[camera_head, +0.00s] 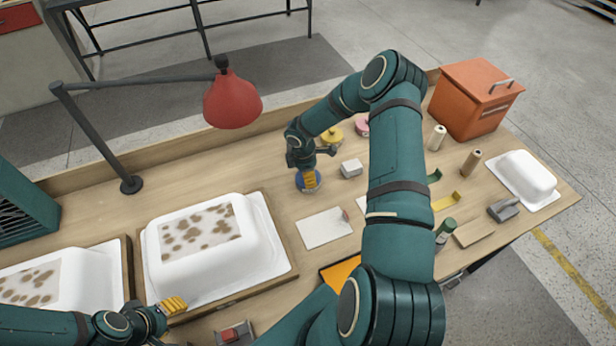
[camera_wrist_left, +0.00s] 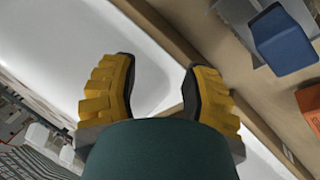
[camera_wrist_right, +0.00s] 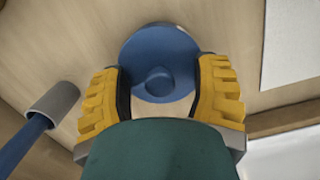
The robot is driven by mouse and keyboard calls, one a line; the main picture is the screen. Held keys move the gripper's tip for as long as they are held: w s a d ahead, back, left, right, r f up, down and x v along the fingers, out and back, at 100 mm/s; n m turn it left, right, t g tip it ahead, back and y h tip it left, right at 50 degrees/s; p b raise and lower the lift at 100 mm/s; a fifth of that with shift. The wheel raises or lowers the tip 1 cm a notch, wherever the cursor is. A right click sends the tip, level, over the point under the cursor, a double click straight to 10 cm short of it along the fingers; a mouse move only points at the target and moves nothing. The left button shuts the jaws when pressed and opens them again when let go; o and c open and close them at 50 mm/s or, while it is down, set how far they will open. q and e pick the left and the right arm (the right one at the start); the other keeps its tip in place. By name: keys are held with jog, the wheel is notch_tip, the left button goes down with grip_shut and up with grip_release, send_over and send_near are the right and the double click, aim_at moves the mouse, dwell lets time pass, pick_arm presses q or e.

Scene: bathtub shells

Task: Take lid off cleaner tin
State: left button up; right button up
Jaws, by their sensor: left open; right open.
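A round blue lid with a small central knob (camera_wrist_right: 158,82) fills the middle of the right wrist view; the tin's body under it is hidden there. It also shows as a blue disc in the head view (camera_head: 302,185). My right gripper (camera_head: 311,180) is above it. In the right wrist view my right gripper (camera_wrist_right: 159,95) is open, with one yellow finger on each side of the lid; I cannot tell whether they touch it. My left gripper (camera_head: 178,304) is open and empty beside the white tub shell, and shows in the left wrist view (camera_wrist_left: 158,90).
A spotted white tub shell (camera_head: 255,240) stands left of the tin. A red lamp (camera_head: 232,103) hangs behind it. A white block (camera_head: 351,168), yellow tin (camera_head: 332,138) and pink tin (camera_head: 361,126) stand nearby. A blue-handled tool (camera_wrist_right: 40,125) lies beside the lid. An orange box (camera_head: 470,100) stands back right.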

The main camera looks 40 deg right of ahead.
grip_shut()
